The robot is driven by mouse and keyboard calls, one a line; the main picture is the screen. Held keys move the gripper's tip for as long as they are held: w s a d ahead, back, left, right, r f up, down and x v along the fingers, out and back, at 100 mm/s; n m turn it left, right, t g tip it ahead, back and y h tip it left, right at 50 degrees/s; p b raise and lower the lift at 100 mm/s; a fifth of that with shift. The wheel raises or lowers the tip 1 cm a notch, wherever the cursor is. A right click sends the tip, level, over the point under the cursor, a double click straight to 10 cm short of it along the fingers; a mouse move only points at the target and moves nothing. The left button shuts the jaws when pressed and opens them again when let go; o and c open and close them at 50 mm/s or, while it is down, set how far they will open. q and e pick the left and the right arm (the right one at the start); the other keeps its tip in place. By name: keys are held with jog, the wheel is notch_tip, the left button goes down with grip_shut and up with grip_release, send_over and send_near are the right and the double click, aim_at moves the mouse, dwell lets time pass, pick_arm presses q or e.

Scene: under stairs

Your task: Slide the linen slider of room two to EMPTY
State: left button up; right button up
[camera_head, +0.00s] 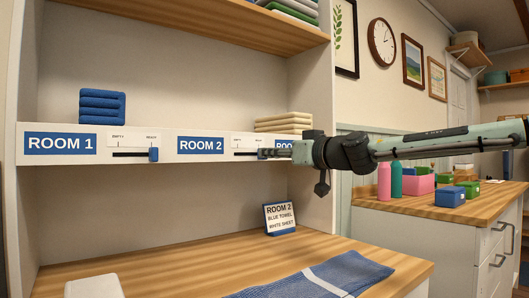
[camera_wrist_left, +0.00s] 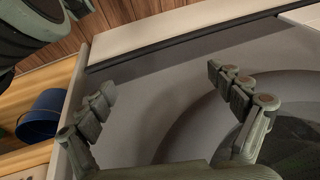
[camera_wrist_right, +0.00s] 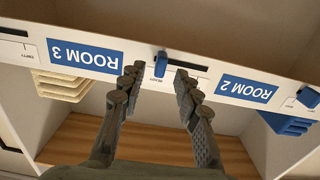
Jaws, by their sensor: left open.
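The linen slider of room two is a blue knob (camera_wrist_right: 160,63) on a dark horizontal track, on the white shelf front beside the ROOM 2 label (camera_head: 200,145). The knob is at the track's READY end, on the ROOM 3 side; the right wrist view shows it upside down. My right gripper (camera_wrist_right: 156,75) is open, its fingertips on either side of the knob; contact is unclear. In the head view this gripper (camera_head: 274,153) covers part of that slider and its READY mark. My left gripper (camera_wrist_left: 165,82) is open and empty, away from the shelf.
Room one's slider knob (camera_head: 153,154) is at READY. Blue towels (camera_head: 102,106) and cream sheets (camera_head: 284,122) lie on the shelf. A ROOM 2 card (camera_head: 280,217) stands on the wooden counter (camera_head: 190,262), near a blue cloth (camera_head: 350,270). A blue bin (camera_wrist_left: 40,115) is near my left gripper.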

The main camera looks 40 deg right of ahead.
jog(key=shift+w+d, duration=0.2)
jog(key=shift+w, duration=1.45)
jog(key=shift+c, duration=0.6)
grip_shut()
